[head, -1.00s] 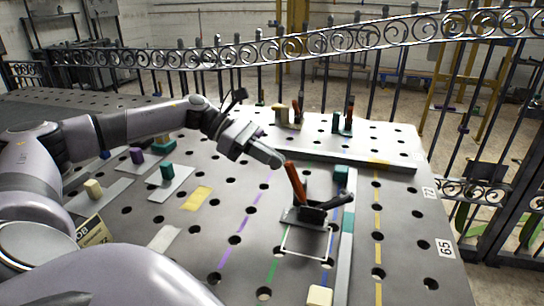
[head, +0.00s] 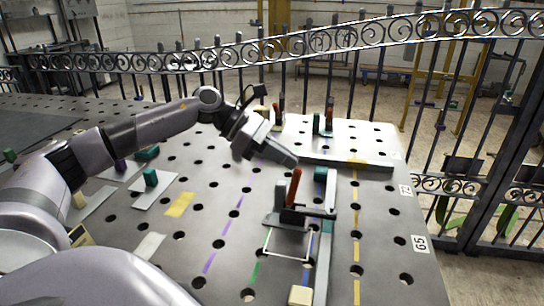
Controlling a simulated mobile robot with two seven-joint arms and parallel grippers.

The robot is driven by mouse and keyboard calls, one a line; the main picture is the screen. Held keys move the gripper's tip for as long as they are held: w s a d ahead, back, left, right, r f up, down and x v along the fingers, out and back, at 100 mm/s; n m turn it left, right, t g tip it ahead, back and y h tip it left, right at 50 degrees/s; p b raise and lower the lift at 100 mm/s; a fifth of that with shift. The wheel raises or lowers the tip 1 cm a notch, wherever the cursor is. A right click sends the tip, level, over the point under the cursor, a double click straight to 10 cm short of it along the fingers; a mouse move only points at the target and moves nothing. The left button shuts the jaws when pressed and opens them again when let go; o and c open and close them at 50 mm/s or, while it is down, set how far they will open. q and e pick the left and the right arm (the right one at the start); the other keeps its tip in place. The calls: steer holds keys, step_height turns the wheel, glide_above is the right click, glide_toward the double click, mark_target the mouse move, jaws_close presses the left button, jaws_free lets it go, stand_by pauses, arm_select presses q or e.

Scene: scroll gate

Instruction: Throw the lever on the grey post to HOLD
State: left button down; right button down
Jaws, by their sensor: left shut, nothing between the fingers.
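The lever with a red-orange handle (head: 295,187) stands nearly upright on a dark base (head: 285,220) at the middle of the table. A short grey post (head: 280,194) rises just left of the handle, and a grey bar extends right from the base. My left gripper (head: 291,160) is shut and empty. Its tips are just above the handle's top in the picture; I cannot tell whether they touch it. No HOLD mark is readable. My right gripper is not in view.
Two more red-handled levers stand at the back, one by a beige post (head: 260,112), one by a teal post (head: 316,124). A low grey rail (head: 345,162) lies behind the near lever. A teal block (head: 320,174) and a cream block (head: 300,295) stand nearby.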

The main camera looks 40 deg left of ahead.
arm_select(q)
steer(key=shift+w+d, duration=0.3)
steer(key=shift+d, duration=0.3)
stand_by(0.3)
